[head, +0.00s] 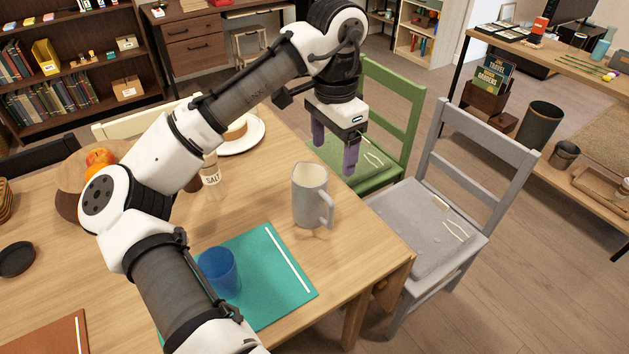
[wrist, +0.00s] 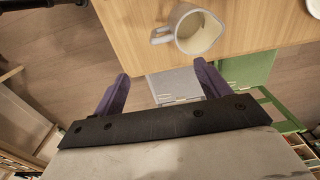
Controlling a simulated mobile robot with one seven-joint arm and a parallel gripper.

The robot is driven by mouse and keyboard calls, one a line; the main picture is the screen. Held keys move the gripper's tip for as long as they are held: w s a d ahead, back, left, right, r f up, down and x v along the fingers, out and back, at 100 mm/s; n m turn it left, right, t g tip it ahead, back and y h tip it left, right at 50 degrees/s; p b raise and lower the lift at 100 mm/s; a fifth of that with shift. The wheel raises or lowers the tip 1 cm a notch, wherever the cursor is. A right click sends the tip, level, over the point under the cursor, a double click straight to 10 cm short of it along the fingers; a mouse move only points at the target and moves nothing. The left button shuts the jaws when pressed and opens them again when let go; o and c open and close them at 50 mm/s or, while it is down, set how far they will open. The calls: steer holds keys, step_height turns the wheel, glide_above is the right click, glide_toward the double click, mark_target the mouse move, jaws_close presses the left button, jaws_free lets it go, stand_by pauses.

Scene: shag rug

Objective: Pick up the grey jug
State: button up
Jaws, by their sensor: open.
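The grey jug (head: 309,194) stands upright on the wooden table (head: 270,165), near its right edge, with its handle to the lower right in the head view. In the wrist view the jug (wrist: 197,30) is at the top, seen from above, its inside looks empty, and its handle points left. My gripper (head: 334,155) is open and empty, its purple fingers pointing down. In the head view it appears above and to the right of the jug, and in the wrist view the fingers (wrist: 160,85) are apart from the jug, over the space past the table edge.
A blue cup (head: 219,270) stands on a teal mat (head: 275,265) left of and nearer than the jug. A salt shaker (head: 211,176) and a plate (head: 250,135) are behind-left. A green chair (head: 395,115) and a grey chair (head: 425,225) stand at the table's right side.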

mark_target(326, 195)
steer(key=f, duration=0.8)
steer(key=shift+a+f, duration=0.15)
steer(key=shift+a, duration=0.1)
steer(key=shift+w+a+f+p, duration=0.1)
steer(key=shift+f+p, duration=0.15)
steer(key=shift+f, duration=1.1)
steer(key=shift+w+a+f+p, duration=0.1)
steer(key=shift+f+p, duration=0.15)
steer(key=shift+f, duration=1.1)
steer(key=shift+c, duration=0.5)
steer(key=c, duration=1.4)
steer(key=shift+c, duration=0.8)
